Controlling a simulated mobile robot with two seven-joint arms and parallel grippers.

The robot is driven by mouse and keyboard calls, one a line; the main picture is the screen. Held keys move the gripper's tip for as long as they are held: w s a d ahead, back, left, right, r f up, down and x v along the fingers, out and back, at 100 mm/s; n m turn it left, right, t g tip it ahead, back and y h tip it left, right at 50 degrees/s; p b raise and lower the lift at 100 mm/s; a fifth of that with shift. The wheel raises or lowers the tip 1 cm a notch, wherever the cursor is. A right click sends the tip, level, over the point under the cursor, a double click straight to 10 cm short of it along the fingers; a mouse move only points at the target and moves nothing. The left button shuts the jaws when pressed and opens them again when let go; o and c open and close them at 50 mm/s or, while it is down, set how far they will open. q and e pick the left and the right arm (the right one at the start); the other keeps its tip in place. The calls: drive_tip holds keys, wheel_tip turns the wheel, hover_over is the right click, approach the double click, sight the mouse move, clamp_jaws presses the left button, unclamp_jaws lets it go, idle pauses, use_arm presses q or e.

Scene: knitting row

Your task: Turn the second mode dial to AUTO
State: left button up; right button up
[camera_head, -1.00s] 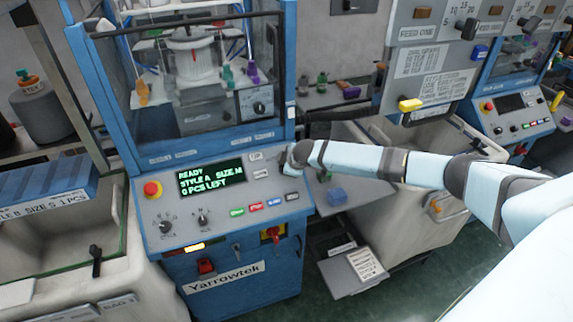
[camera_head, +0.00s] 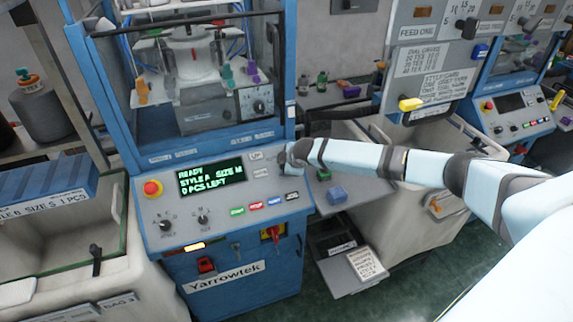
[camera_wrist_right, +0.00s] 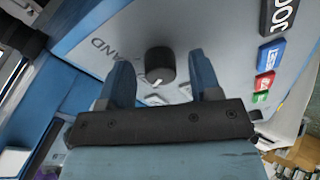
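In the right wrist view a round black dial (camera_wrist_right: 160,65) with a white pointer mark sits on the grey panel. The pointer points down in that view. Lettering that seems to read HAND is to its left; other labels are partly hidden by my gripper. My right gripper (camera_wrist_right: 161,72) is open, its two blue fingers on either side of the dial with visible gaps. In the head view my right arm's dark end covers the upper right of the Yarrowtek console (camera_head: 150,200), hiding this dial. Two other black dials, one left (camera_head: 166,227) and one right (camera_head: 203,221), show lower left. My left gripper is out of view.
Start, stop, reset and jog buttons (camera_head: 255,206) line the console's lower edge. A red emergency button (camera_head: 152,188) is at its left. The green-lettered screen (camera_head: 212,177) reads READY, STYLE A. A glazed enclosure (camera_head: 195,60) stands behind; a pale bin (camera_head: 410,235) is to the right.

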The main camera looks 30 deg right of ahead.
drive_tip(key=shift+r, duration=0.1)
drive_tip(key=b+v, duration=0.2)
drive_tip(key=v, duration=1.1)
drive_tip(key=shift+s+r, duration=0.2)
drive_tip(key=shift+s, duration=0.1)
drive_tip(key=s+a+f+m+y, duration=0.1)
drive_tip(key=s+a+f+y, duration=0.1)
drive_tip(key=s+a+f, duration=0.4)
drive_tip(key=s+a+f+t+y, duration=0.1)
drive_tip(key=s+a+f, duration=0.15)
drive_tip(key=a, duration=0.55)
drive_tip(key=s+a+f+m+y, duration=0.1)
drive_tip(key=s+a+f+y, duration=0.15)
drive_tip(key=a+f, duration=0.4)
drive_tip(key=s+a+f+m+t+h, duration=0.1)
drive_tip(key=s+f+m, duration=0.2)
drive_tip(key=s, duration=0.6)
drive_tip(key=s+a+f+m+t+h, duration=0.1)
drive_tip(key=s+f+m, duration=0.2)
drive_tip(key=s, duration=0.6)
drive_tip(key=shift+s+a+f+m, duration=0.2)
drive_tip(key=shift+a+m, duration=0.1)
drive_tip(key=shift+a, duration=0.05)
